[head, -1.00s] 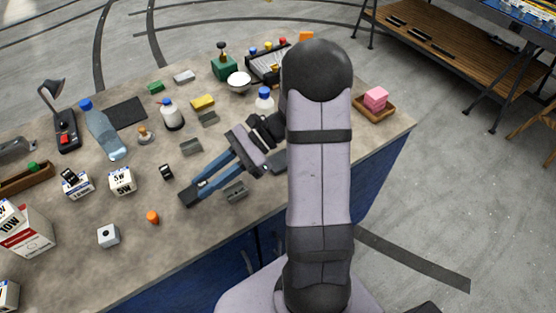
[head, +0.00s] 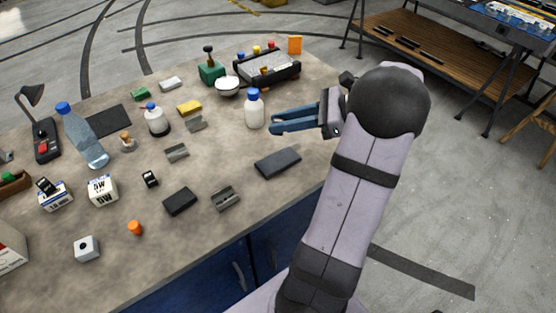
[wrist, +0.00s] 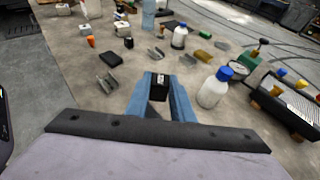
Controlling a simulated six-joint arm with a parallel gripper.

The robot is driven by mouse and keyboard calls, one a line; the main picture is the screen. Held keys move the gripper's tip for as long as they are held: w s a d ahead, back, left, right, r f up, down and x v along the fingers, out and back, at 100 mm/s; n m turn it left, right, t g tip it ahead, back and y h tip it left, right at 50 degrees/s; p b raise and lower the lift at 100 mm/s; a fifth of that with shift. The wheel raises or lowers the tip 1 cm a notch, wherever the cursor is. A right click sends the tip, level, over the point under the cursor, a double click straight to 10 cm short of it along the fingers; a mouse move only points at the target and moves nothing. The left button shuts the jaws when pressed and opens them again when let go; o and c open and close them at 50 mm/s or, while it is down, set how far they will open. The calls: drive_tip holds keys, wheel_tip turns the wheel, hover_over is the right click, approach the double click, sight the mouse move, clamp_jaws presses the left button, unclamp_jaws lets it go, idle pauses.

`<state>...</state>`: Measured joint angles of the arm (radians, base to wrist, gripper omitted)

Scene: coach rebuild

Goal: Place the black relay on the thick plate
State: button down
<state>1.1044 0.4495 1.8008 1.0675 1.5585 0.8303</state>
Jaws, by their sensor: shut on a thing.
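My gripper (head: 273,122) has blue fingers and is over the right part of the table, right of a white bottle with a blue cap. In the wrist view my gripper (wrist: 159,84) is shut on a black relay (wrist: 158,92) with a pale top face. The held relay cannot be made out in the head view. Two dark plates lie on the table: a small black one (head: 180,201) at the front and a longer dark grey one (head: 278,162) near the right edge. The black one also shows in the wrist view (wrist: 111,60). I cannot tell which is the thick plate.
The blue-capped bottle (head: 254,110) stands close to my fingers. Grey metal brackets (head: 225,198) lie around the plates. Another small black relay (head: 150,179) stands left of them. A black tray device (head: 266,72) is at the back.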

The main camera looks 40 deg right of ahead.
sight(283, 160)
drive_tip(key=shift+f+p, duration=0.65)
drive_tip(key=shift+f, duration=4.45)
drive_tip(key=shift+f, duration=0.1)
drive_tip(key=c, duration=1.5)
unclamp_jaws()
drive_tip(key=shift+c, duration=0.2)
drive_tip(key=shift+d, duration=0.1)
drive_tip(key=b+v, duration=0.2)
drive_tip(key=v, duration=1)
drive_tip(key=shift+b, duration=0.35)
